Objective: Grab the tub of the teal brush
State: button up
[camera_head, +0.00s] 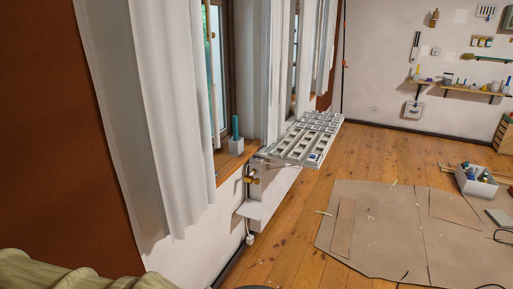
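A slim upright teal object (235,127), which looks like the teal brush, stands in a small pale tub (236,146). The tub sits on the wooden windowsill (225,162) left of centre, close to the window frame. They are small and far off, so details of the brush are hard to tell. My gripper is not in view.
A white slatted rack (303,142) juts out beside the sill, with a radiator (275,187) below. A white curtain (150,110) hangs at left. Brown cardboard (385,230) covers the floor at right, near a grey box (463,180). Bare floorboards (300,220) lie between.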

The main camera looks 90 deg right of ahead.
aim_at(235, 147)
jog(key=z, duration=1.8)
